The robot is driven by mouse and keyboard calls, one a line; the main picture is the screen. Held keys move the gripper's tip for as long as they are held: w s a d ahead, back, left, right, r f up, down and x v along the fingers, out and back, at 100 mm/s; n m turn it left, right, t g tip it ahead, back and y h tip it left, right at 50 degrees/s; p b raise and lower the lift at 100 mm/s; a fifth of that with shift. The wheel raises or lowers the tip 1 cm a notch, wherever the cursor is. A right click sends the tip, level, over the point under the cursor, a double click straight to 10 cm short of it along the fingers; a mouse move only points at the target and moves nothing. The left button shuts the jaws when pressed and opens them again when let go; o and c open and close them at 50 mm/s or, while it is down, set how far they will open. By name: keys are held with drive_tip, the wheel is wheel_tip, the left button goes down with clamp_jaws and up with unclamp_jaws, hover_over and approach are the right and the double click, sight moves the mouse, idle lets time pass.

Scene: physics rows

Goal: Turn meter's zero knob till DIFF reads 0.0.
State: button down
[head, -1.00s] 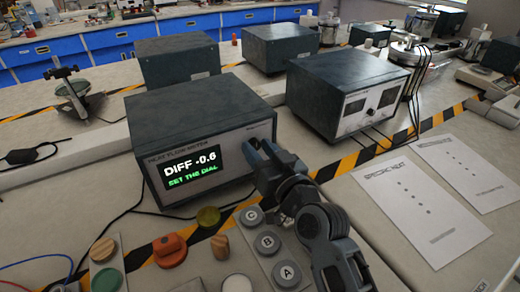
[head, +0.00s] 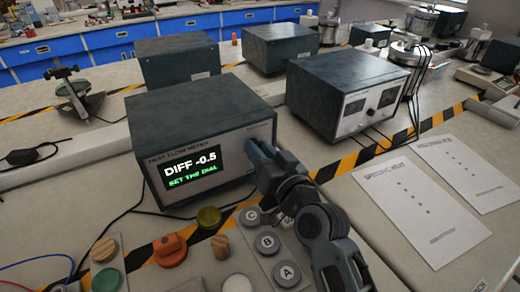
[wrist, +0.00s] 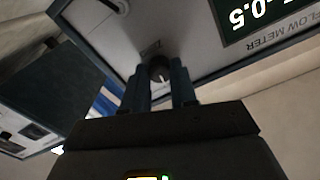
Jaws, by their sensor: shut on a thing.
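The heat flow meter (head: 200,112) is a dark box with a light front panel. Its display (head: 192,168) reads DIFF -0.5 with SET THE DIAL below; part of this reading also shows in the wrist view (wrist: 250,15). The dark round zero knob (wrist: 159,68) sits on the front panel in the wrist view, between my fingers. My gripper (wrist: 160,82) is shut on the knob. In the head view my gripper (head: 262,152) reaches the right side of the meter's front, and the knob is hidden behind it.
A second instrument box (head: 348,90) with two dials stands to the right. In front of the meter are an orange knob (head: 170,250) and lettered discs A (head: 287,273), B and C. Printed sheets (head: 424,205) lie at right. A striped tape line crosses the bench.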

drive_tip(key=m+p, duration=0.3)
drive_tip(key=m, duration=0.9)
drive_tip(key=shift+f+m, duration=0.1)
drive_tip(key=shift+m, duration=0.3)
drive_tip(key=shift+d, duration=0.1)
drive_tip(key=c, duration=0.9)
unclamp_jaws()
drive_tip(key=v, duration=0.7)
drive_tip(key=shift+s+d+b, duration=0.2)
drive_tip(key=shift+s+b, duration=0.1)
drive_tip(key=shift+b, duration=0.1)
